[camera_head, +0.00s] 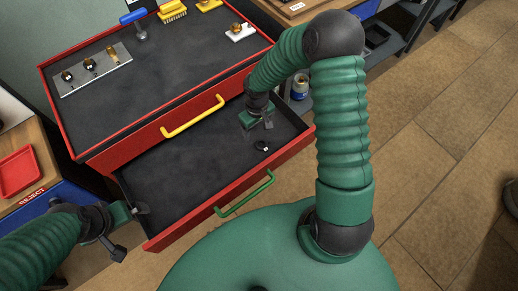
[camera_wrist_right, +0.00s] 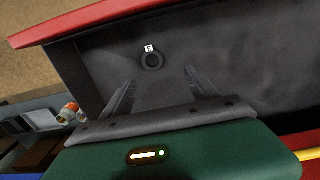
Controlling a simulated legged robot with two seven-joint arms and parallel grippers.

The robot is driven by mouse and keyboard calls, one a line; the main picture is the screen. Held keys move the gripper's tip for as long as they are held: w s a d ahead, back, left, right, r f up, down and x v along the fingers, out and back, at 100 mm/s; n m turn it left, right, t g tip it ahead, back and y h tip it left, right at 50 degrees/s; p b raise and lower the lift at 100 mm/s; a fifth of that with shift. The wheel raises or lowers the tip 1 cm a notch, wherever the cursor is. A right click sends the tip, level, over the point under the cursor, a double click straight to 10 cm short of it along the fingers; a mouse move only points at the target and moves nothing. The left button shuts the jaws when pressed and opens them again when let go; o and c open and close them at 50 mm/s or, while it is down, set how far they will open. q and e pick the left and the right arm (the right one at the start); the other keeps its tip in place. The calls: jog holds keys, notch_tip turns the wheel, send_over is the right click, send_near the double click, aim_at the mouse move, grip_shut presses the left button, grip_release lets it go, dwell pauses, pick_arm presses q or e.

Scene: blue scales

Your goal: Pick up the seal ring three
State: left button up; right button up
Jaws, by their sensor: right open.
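A small black seal ring (camera_head: 262,147) lies on the dark floor of the open red drawer (camera_head: 185,185), toward its right end. In the right wrist view the ring (camera_wrist_right: 152,62) has a small white tag with a mark I cannot read clearly. My right gripper (camera_head: 267,122) is inside the drawer area, above and behind the ring. In its wrist view the open fingers (camera_wrist_right: 160,80) are empty, and the ring lies just beyond the gap between their tips. My left gripper (camera_head: 140,210) is at the drawer's front left corner; its fingers are too small to judge.
The drawer has a green handle (camera_head: 244,195) at its front. Above it, the red-edged cabinet top (camera_head: 140,100) holds a metal plate (camera_head: 92,70) with fittings, a blue-handled tool (camera_head: 136,22) and a white block (camera_head: 240,33). A red tray (camera_head: 18,170) is at left.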

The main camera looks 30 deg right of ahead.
send_over(261, 146)
jog(key=f, duration=0.5)
jog(key=shift+w+d+f+b, duration=0.3)
jog(key=shift+w+b, duration=0.05)
jog(key=shift+w, duration=0.05)
jog(key=f, duration=0.2)
jog(key=s+f+b, duration=0.1)
jog(key=shift+a+f, duration=0.3)
jog(key=shift+w+a+f, duration=0.15)
jog(key=shift+a+f, duration=0.1)
jog(key=shift+f, duration=0.1)
jog(key=shift+d, duration=0.3)
jog(key=shift+c, duration=0.6)
jog(key=shift+d+f, duration=0.1)
jog(key=shift+d, duration=0.15)
jog(key=c, duration=0.5)
jog(key=shift+a, duration=0.1)
jog(key=c, duration=0.4)
jog(key=shift+a, duration=0.25)
jog(key=c, duration=0.4)
pick_arm(q)
jog(key=shift+w+d+f, duration=0.15)
jog(key=shift+d+f, duration=0.2)
jog(key=shift+f, duration=0.2)
jog(key=shift+w+d+f, duration=0.1)
jog(key=shift+d+f, duration=0.25)
jog(key=shift+f, duration=0.2)
pick_arm(e)
jog(key=shift+r, duration=0.2)
